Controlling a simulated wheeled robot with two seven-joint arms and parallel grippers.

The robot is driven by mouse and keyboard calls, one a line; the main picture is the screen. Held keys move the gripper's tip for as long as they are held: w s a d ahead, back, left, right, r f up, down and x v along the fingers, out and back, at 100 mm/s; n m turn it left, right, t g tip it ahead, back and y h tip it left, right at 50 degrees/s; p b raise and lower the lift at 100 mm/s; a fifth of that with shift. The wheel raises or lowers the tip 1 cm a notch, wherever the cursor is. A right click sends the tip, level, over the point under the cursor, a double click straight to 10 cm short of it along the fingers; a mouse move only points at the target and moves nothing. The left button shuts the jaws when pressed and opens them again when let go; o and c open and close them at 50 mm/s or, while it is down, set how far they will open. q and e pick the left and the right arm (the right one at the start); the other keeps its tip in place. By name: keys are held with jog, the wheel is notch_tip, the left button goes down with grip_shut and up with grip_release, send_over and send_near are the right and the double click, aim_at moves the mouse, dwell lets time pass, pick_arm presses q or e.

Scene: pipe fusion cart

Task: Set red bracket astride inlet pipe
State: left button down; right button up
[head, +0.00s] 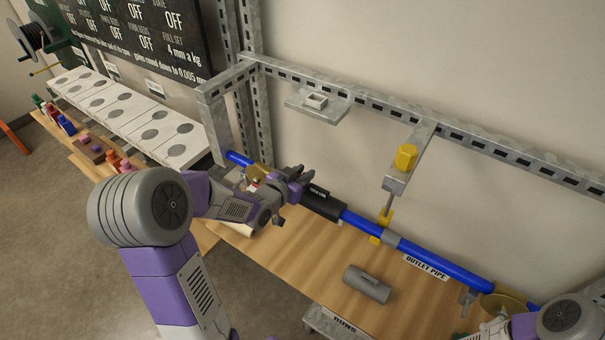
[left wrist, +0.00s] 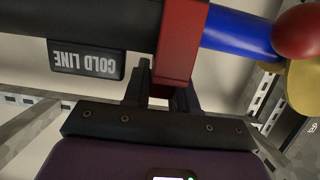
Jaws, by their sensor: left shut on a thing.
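The red bracket (left wrist: 180,42) shows in the left wrist view, held between the fingers of my left gripper (left wrist: 162,92). It crosses in front of the pipe line where the black sleeve (left wrist: 85,22) meets the blue inlet pipe (left wrist: 235,30). Its far end is cut off, so I cannot tell whether it rests on the pipe. In the head view my left gripper (head: 297,180) is at the pipe, just left of the black sleeve (head: 322,204), and hides the bracket. The inlet pipe (head: 238,158) runs in from the left.
A yellow clamp (head: 385,218) sits on the outlet pipe (head: 440,263) under a steel arm with a yellow knob (head: 405,157). A grey cylinder (head: 367,283) lies on the wooden bench top (head: 300,262). A red ball knob (left wrist: 300,32) is close right of the bracket.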

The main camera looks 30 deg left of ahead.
pick_arm(q)
jog(key=shift+f+b, duration=0.4)
jog(key=shift+b, duration=0.15)
dwell(1.4)
jog(key=c, duration=0.8)
grip_release()
jog(key=shift+s, duration=0.1)
jog(key=v, duration=0.7)
jog(key=shift+s+r, duration=0.15)
jog(key=shift+s, duration=0.05)
